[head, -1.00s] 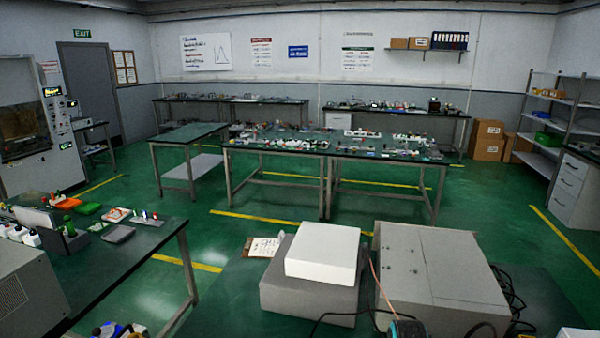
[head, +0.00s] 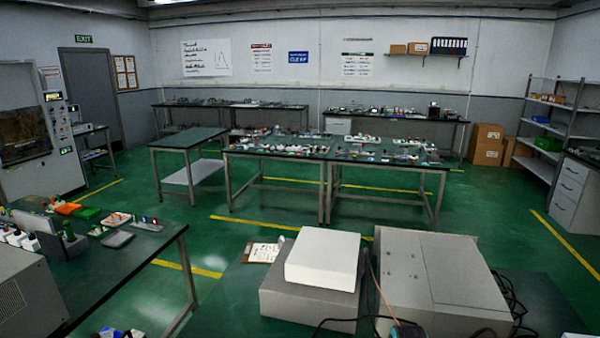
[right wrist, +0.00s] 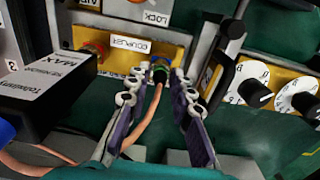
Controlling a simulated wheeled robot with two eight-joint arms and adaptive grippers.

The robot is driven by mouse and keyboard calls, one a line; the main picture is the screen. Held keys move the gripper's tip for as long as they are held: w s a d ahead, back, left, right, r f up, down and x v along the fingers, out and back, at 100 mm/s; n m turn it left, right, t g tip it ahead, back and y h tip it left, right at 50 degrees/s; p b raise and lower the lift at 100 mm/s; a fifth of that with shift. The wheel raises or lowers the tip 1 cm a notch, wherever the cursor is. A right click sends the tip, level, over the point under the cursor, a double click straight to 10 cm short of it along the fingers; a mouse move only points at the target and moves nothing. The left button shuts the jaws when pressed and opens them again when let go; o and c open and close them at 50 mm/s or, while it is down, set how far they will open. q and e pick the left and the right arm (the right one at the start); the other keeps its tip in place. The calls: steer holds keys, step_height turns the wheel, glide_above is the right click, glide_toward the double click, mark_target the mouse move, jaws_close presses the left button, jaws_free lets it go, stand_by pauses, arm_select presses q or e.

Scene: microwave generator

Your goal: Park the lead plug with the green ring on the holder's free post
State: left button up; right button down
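In the right wrist view, a dark plug with a green ring (right wrist: 160,69) sits at the yellow panel labelled COUPLER. A pinkish-orange lead (right wrist: 147,122) runs from it toward the camera. My right gripper (right wrist: 157,82) is open, with one purple-padded finger on each side of the plug; gaps show between the fingers and the lead. Whether the fingertips touch the plug is unclear. An orange lead also shows in the head view (head: 379,288), low beside the grey case. I cannot make out the holder or its free post. My left gripper is not in view.
The yellow panel (right wrist: 110,43) carries another round fitting at left. A black labelled box (right wrist: 48,88) stands left of the fingers. White dials (right wrist: 252,86) and a black lever (right wrist: 228,42) are close at right. A white box (head: 323,258) lies on a grey one in the head view.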

steer(key=shift+r, duration=0.1)
steer(key=shift+r+p, duration=2.35)
steer(key=shift+r, duration=0.6)
